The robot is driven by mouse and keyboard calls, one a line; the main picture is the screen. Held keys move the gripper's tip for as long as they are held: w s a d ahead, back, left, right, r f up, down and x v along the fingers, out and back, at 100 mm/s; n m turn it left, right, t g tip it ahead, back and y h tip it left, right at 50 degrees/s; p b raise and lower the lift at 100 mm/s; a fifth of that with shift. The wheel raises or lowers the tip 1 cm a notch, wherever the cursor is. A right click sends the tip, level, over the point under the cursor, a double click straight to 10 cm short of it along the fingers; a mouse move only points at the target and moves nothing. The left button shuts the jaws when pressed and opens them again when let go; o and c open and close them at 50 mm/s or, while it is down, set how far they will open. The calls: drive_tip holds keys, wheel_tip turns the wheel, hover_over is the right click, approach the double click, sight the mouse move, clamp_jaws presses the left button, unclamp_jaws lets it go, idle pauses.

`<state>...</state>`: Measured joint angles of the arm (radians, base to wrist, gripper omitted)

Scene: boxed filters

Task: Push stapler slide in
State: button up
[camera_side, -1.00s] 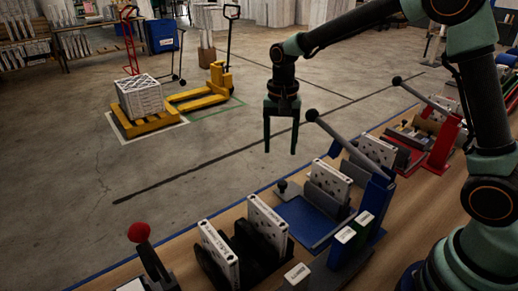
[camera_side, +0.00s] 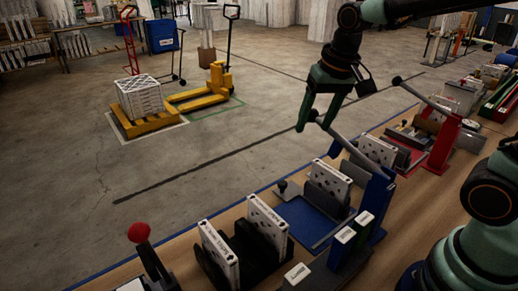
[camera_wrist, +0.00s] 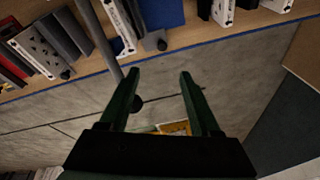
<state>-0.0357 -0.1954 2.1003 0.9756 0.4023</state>
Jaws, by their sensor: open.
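My gripper (camera_side: 317,122) is open and tilted above the slide, at the lever's upper end. In the wrist view the open fingers (camera_wrist: 160,75) hold nothing visible. The lever's black knob (camera_wrist: 137,103) shows by the left finger; I cannot tell whether they touch.
A black rack with white filters (camera_side: 268,219) and a red-knobbed lever (camera_side: 139,232) stand left along the bench. A red station with another lever (camera_side: 443,145) stands to the right. The floor beyond the bench edge is open, with a yellow pallet truck (camera_side: 205,98) far back.

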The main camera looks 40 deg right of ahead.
drive_tip(key=s+d+r+n+t, duration=0.1)
drive_tip(key=s+n+t, duration=0.1)
drive_tip(key=s+n, duration=0.2)
drive_tip(key=shift+s+d+t, duration=0.15)
drive_tip(key=shift+s+t, duration=0.15)
drive_tip(key=shift+s, duration=1.45)
drive_tip(key=shift+s+r, duration=0.1)
drive_tip(key=m+g, duration=0.6)
drive_tip(key=m, duration=0.3)
hover_over(283, 183)
wheel_tip(283, 183, down, 10)
drive_tip(key=f, duration=0.1)
wheel_tip(283, 183, down, 11)
drive_tip(key=shift+f, duration=0.2)
